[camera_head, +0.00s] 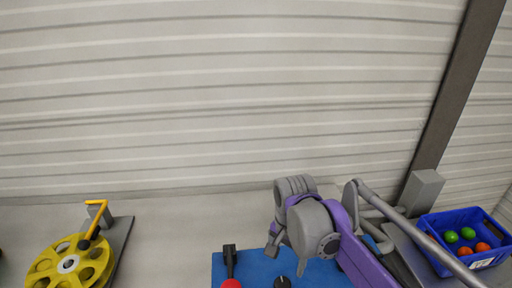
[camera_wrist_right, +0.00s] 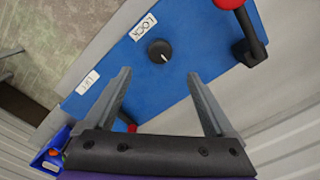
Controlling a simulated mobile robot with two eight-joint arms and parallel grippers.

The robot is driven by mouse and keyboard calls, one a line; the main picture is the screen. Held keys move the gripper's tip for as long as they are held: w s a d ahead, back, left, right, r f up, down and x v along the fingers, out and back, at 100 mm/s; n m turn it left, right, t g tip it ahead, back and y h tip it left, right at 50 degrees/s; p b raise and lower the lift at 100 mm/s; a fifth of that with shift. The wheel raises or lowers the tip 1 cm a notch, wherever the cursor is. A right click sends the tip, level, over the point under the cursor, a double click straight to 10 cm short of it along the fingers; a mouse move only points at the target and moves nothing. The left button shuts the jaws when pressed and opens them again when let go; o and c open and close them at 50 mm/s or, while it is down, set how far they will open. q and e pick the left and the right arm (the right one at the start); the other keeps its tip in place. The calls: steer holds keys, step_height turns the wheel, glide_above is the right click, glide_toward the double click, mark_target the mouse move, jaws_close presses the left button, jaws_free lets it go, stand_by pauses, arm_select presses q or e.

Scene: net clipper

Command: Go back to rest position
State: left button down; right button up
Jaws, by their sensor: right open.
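My right gripper (camera_head: 287,252), on a purple and grey arm, is over the blue panel (camera_head: 320,272) at the lower right of the head view. In the right wrist view the two grey fingers of the gripper (camera_wrist_right: 159,75) stand wide apart with nothing between them. Beyond the fingertips is a black knob (camera_wrist_right: 160,51) with a white mark on the blue panel (camera_wrist_right: 110,62). The fingers look apart from the knob, though the exact gap cannot be told. My left gripper is not in view.
A red-topped black lever (camera_head: 229,262) stands on the panel's left side. White labels read LOCK (camera_wrist_right: 143,27) and LIFT (camera_wrist_right: 87,82). A yellow wheel (camera_head: 40,268) with a crank is at left. A blue crate (camera_head: 437,258) holds red and green balls at right. A corrugated wall (camera_head: 200,100) is behind.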

steer(key=s+d+f+n+t+p, duration=0.1)
steer(key=s+d+f+n+t, duration=0.1)
steer(key=s, duration=0.5)
steer(key=s+d+f+n+t, duration=0.3)
steer(key=s+d+f+n, duration=0.1)
steer(key=s+f+n, duration=0.1)
steer(key=shift+s+d+f+n+p, duration=0.35)
steer(key=shift+s+n, duration=0.55)
steer(key=shift+s, duration=0.3)
